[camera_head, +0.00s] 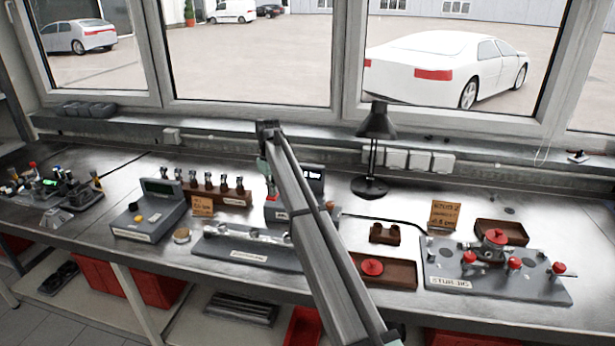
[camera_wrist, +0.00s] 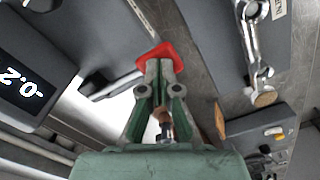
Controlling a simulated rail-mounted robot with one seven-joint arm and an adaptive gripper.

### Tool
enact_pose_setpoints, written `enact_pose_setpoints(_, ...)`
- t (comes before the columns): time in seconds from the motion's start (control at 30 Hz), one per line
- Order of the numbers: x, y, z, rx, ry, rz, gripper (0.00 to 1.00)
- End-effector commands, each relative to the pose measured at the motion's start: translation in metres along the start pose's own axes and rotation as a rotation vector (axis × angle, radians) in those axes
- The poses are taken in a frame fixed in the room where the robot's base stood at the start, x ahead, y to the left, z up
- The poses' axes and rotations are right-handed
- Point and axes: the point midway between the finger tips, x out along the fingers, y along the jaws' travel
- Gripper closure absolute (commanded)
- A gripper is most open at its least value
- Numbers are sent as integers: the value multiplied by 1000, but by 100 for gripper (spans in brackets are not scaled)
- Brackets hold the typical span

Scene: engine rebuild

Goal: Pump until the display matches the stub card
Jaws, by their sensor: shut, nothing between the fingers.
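The pump unit (camera_head: 284,215) is a grey box at mid-bench, partly hidden by my arm. Its dark display (camera_head: 314,180) stands behind it; in the wrist view the display (camera_wrist: 24,85) is upside down and seems to read -0.2. A red pad (camera_wrist: 157,56) lies at the tips of my shut, empty gripper (camera_wrist: 160,64); whether they touch is unclear.
A grey fixture (camera_head: 246,250) lies left of my arm. A black lamp (camera_head: 371,188), a wooden tray (camera_head: 400,274) and red-knobbed parts (camera_head: 495,238) are right.

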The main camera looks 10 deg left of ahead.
Motion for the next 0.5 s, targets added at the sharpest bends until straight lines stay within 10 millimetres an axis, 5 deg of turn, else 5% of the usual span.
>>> enact_pose_setpoints(0.5,23,0,0,0,0,0,100)
